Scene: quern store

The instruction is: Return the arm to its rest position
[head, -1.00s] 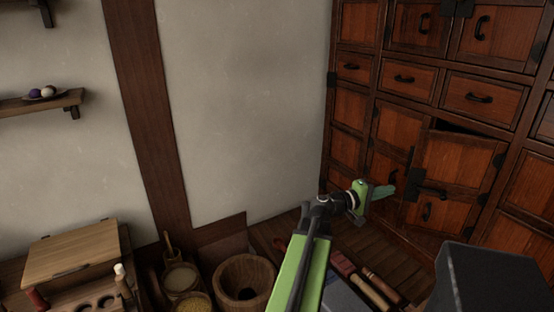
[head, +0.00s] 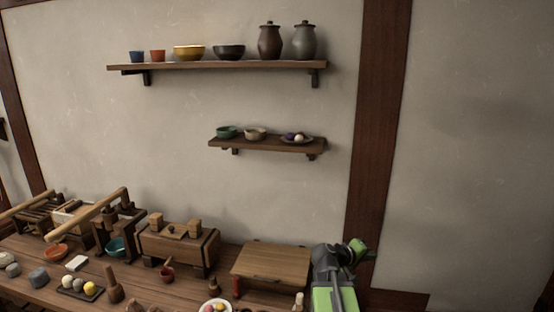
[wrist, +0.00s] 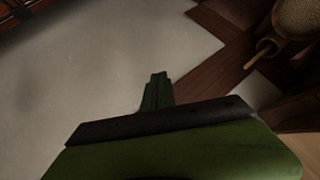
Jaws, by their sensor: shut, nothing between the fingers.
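My arm, green and dark grey, rises at the lower right of the head view, in front of the right end of the workbench. My gripper (wrist: 157,80) shows in the wrist view as a narrow green tip beyond a dark bar, with its fingers together and nothing held. In the head view the arm's green end (head: 356,251) is bent close to the arm, near the dark wall post; the fingertips are hard to make out there.
The workbench (head: 50,287) holds a wooden box (head: 272,263), bowls, stones and wooden presses. The wall right of the post (head: 378,130) is bare.

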